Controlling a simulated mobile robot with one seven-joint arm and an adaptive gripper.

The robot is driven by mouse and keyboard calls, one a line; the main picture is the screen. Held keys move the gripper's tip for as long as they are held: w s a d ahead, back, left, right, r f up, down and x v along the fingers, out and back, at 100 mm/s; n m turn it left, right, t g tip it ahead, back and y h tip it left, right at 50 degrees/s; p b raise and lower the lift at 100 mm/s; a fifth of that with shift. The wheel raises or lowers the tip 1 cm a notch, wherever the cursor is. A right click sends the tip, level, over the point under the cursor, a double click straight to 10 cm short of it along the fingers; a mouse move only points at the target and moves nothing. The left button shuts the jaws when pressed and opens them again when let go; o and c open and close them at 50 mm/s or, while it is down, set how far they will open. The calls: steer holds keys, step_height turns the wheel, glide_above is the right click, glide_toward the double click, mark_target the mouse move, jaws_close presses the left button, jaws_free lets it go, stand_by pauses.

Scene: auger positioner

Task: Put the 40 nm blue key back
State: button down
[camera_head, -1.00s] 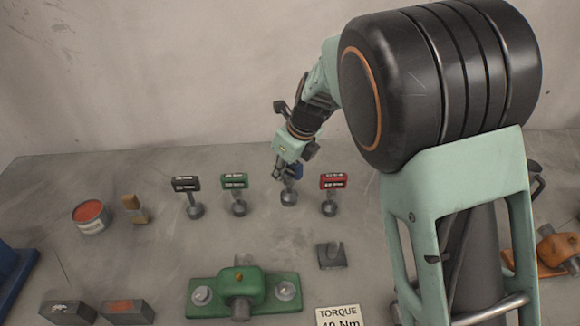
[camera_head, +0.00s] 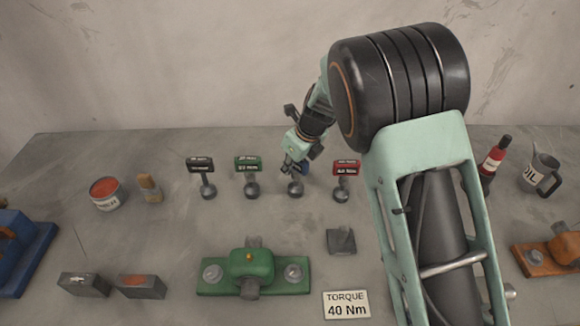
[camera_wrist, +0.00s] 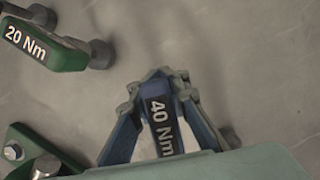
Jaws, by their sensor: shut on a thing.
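The blue 40 Nm key (camera_wrist: 162,128) is between the fingers of my gripper (camera_wrist: 158,85) in the wrist view, with its white-on-dark label facing the camera. In the head view my gripper (camera_head: 296,166) is shut on the blue key (camera_head: 304,168), which is mostly hidden by the fingers. A grey round base (camera_head: 296,188) shows right below the key. I cannot tell whether the key is seated on it or just above it. The base's neighbours in the row are the green key (camera_head: 248,164) on the left and the red key (camera_head: 346,167) on the right.
A black key (camera_head: 201,165) stands at the row's left end. The green key (camera_wrist: 50,45) is close to my gripper in the wrist view. In front lie a green clamp block (camera_head: 252,266), a small grey plate (camera_head: 341,240) and a "TORQUE 40 Nm" sign (camera_head: 346,305).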

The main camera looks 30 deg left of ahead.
steer(key=shift+f, duration=0.15)
steer(key=c, duration=1.8)
jaws_free()
steer(key=shift+c, duration=0.2)
steer(key=v, duration=1.2)
steer(key=shift+r, duration=0.2)
